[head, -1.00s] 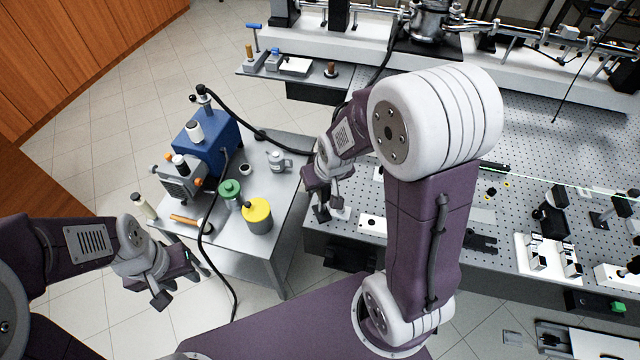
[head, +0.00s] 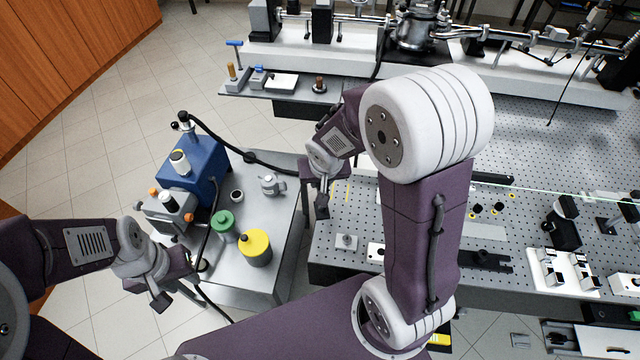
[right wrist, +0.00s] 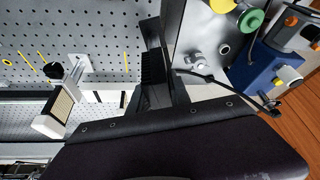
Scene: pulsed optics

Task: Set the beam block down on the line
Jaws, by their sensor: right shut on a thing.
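My right gripper (head: 321,190) is shut on a small dark piece, which I take as the beam block (head: 322,208). It hangs over the left edge area of the perforated optics table (head: 335,222). In the right wrist view the dark jaws (right wrist: 158,75) hide most of what they hold. Short yellow lines (head: 347,192) mark the table beside this gripper; a yellow line also shows in the right wrist view (right wrist: 126,76). My left gripper (head: 180,291) is open and empty, in front of the steel cart.
The steel cart (head: 275,220) holds a blue pump (head: 195,160), a green-lidded jar (head: 223,225) and a yellow-lidded can (head: 255,247). A small pale mount (head: 346,242) stands near the table's front left corner. A green beam (head: 545,191) crosses the table. My right arm hides its middle.

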